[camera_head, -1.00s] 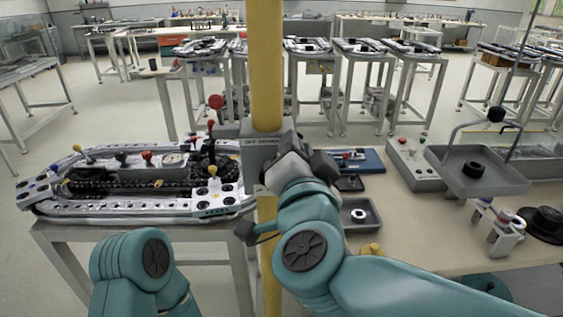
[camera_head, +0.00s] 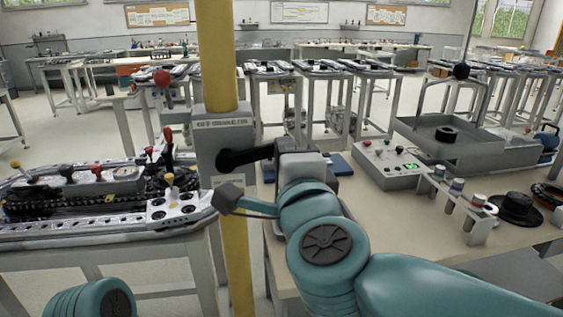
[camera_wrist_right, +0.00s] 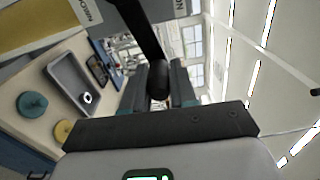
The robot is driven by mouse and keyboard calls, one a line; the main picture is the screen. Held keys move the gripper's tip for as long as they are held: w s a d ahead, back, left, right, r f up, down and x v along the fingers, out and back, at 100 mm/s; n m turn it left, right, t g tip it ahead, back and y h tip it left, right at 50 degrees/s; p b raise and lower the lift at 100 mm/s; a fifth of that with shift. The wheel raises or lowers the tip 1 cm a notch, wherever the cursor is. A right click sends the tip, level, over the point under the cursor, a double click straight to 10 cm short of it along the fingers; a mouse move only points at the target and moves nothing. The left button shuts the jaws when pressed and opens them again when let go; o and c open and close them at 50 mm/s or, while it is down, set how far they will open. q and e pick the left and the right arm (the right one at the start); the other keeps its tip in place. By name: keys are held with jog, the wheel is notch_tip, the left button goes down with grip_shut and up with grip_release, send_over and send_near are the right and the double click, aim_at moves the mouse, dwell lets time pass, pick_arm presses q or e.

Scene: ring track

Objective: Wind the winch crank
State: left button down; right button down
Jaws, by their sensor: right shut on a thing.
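The winch is a grey box (camera_head: 209,150) on a yellow post (camera_head: 214,60), with a label on its top face. Its black crank (camera_head: 243,157) sticks out to the right from the box front in the head view. My right gripper (camera_head: 279,152) is at the crank's outer end. In the right wrist view the black crank arm (camera_wrist_right: 143,30) comes down from the top, and my right gripper (camera_wrist_right: 161,88) is shut on its dark round handle. The fingers stand on both sides of the handle. My left gripper is not in view; only a teal part of my left arm shows at bottom left.
A track table (camera_head: 110,215) with levers stands left of the post. The right bench holds a control box (camera_head: 385,163) with a green display, a grey tray (camera_head: 450,140), a small rack (camera_head: 457,200) and a black hat-shaped thing (camera_head: 515,208). A red knob (camera_head: 162,78) stands left of the winch.

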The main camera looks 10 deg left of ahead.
jog(key=shift+f, duration=0.65)
jog(key=shift+f+b, duration=0.15)
jog(key=shift+b, duration=0.15)
jog(key=c, duration=0.9)
grip_release()
jog(key=shift+w+a, duration=0.1)
jog(key=shift+r, duration=0.2)
